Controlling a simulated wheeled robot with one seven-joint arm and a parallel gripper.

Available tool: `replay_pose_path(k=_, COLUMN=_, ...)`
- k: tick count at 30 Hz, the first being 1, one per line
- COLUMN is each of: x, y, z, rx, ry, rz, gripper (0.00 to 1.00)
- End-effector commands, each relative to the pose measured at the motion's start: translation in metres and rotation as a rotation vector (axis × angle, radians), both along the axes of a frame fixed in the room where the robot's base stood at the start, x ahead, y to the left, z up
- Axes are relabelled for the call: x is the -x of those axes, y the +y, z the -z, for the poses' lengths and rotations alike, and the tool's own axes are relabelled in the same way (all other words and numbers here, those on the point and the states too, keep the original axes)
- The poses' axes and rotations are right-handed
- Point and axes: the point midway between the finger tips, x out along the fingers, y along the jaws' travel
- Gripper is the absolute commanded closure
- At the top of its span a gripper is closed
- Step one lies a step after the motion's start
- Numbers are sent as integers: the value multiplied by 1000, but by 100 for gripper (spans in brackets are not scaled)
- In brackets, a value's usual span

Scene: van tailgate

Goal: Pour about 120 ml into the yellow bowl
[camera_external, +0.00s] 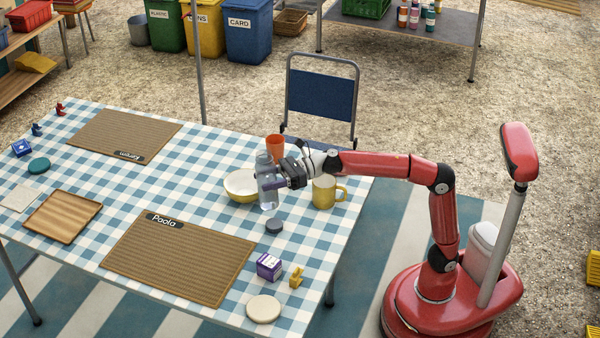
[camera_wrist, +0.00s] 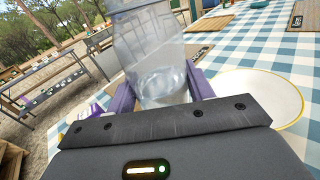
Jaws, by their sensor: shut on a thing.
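My gripper (camera_external: 268,184) is shut on a clear bottle (camera_external: 268,200), which stands upright on or just above the checked table; I cannot tell which. In the wrist view the clear bottle (camera_wrist: 158,60) fills the space between my purple fingers (camera_wrist: 160,90) and looks to hold clear liquid, its level hard to read. The yellow bowl (camera_external: 240,186) is just left of the bottle, partly hidden behind it. In the wrist view the bowl (camera_wrist: 262,95) is to the right, white inside with a yellow rim, and looks empty.
A yellow mug (camera_external: 324,192) stands right of my gripper, and an orange cup (camera_external: 274,146) behind it. A dark round lid (camera_external: 274,226) lies in front of the bottle. The Paola mat (camera_external: 178,262), a purple box (camera_external: 268,266) and a cream disc (camera_external: 263,309) are nearer the front.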

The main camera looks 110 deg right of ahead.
Motion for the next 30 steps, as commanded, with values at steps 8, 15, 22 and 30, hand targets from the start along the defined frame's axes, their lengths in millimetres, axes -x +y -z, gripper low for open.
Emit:
replay_pose_path(k=8, x=0, y=-2, z=2, rx=-165, ry=41, rz=1, gripper=80)
replay_pose_path(k=15, x=-1, y=-6, z=14, rx=-318, ry=81, rz=0, gripper=80)
replay_pose_path(k=22, x=-2, y=-11, z=19, rx=-462, ry=116, rz=1, gripper=80)
replay_pose_path(k=30, x=-2, y=-11, z=11, rx=-631, ry=159, rz=0, gripper=80)
